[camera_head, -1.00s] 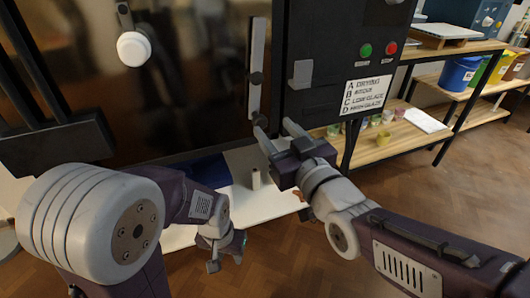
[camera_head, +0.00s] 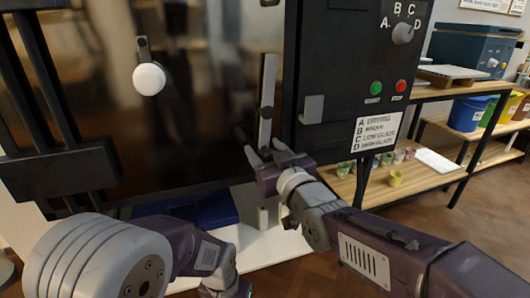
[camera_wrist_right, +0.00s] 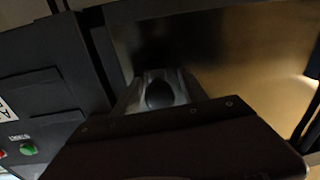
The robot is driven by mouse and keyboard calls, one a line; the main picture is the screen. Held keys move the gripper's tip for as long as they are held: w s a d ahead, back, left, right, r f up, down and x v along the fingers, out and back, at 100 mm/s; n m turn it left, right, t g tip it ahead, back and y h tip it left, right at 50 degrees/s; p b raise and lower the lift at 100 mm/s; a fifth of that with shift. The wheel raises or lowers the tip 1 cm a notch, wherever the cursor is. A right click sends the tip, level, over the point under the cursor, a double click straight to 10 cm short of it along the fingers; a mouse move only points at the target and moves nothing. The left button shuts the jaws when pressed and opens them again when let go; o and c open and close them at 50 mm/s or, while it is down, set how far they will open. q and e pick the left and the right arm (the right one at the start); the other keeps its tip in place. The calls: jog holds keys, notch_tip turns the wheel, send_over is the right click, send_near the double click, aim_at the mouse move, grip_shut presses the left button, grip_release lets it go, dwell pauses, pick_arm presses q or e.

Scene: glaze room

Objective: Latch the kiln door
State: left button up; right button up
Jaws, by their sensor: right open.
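The kiln door (camera_head: 215,70) is the large dark glossy panel in the head view. It appears shut or nearly so against the kiln body. Its grey latch bar (camera_head: 269,75) hangs upright near the right edge, with a dark knob partway down. A grey catch (camera_head: 312,109) is on the kiln body to the right, apart from the bar. My right gripper (camera_head: 263,151) is open at the bar's lower end. In the right wrist view, a dark knob (camera_wrist_right: 160,94) shows ahead of the gripper; contact is unclear. My left gripper is mostly cut off at the bottom edge.
A round white knob (camera_head: 149,79) sits on the door. The control panel has a dial (camera_head: 403,33), a green button (camera_head: 376,88) and a red button (camera_head: 400,86). A wooden shelf (camera_head: 435,186) with small pots stands right of the kiln. Open floor lies at the right.

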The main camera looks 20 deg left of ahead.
grip_shut()
dwell(1.4)
